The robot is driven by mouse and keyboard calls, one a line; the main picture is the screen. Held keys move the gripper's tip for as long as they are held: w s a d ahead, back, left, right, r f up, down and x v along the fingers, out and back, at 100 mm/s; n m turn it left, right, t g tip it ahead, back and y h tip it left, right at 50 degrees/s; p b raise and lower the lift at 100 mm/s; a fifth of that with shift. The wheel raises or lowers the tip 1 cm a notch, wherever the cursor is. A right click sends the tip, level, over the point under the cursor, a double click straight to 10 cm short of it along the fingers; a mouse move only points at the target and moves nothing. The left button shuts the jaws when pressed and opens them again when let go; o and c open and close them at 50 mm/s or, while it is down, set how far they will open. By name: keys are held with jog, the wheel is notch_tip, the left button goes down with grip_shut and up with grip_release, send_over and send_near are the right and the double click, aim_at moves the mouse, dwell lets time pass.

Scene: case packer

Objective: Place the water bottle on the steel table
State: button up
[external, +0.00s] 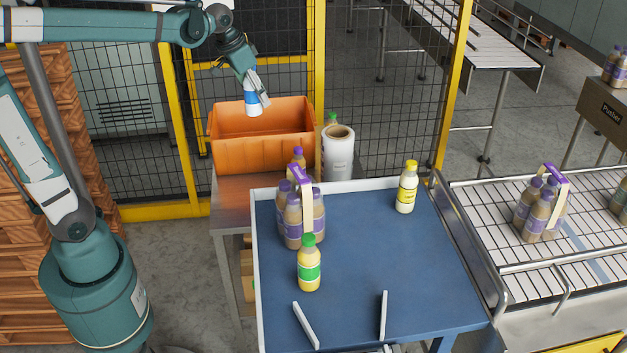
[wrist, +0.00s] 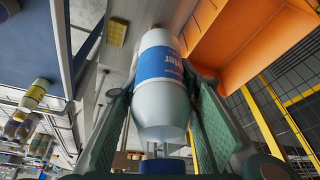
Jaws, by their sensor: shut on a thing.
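My gripper (external: 259,90) is shut on the water bottle (external: 253,106), a pale bottle with a blue label. In the external view they are up in the air, overlapping the orange bin's opening in the picture. In the wrist view the bottle (wrist: 160,95) sits between the two finger pads, with its label facing the camera. The bottle touches nothing but my gripper as far as I can see. The steel table (external: 229,205) carries the orange bin (external: 262,155) and stands left of and behind the blue table. Its front left part is bare.
A roll of film (external: 338,155) stands right of the bin, with a green-capped bottle (external: 333,118) partly hidden behind it. The blue table (external: 370,255) holds a purple-handled bottle pack (external: 292,222) and two yellow bottles. A mesh fence (external: 290,75) stands behind the bin.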

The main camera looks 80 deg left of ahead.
jog(key=s+a+f+n+y, duration=0.1)
jog(key=s+a+n, duration=0.15)
jog(key=s, duration=0.45)
jog(key=s+a+f+n, duration=0.1)
jog(key=s+a+f, duration=0.15)
jog(key=s, duration=0.55)
send_over(229, 189)
notch_tip(229, 189, down, 22)
jog(key=shift+r+g, duration=0.25)
jog(key=shift+g, duration=0.05)
jog(key=shift+f+b, duration=0.55)
jog(key=shift+f, duration=2.35)
jog(key=shift+f+b, duration=0.3)
jog(key=shift+f, duration=1.8)
jog(key=shift+f, duration=0.1)
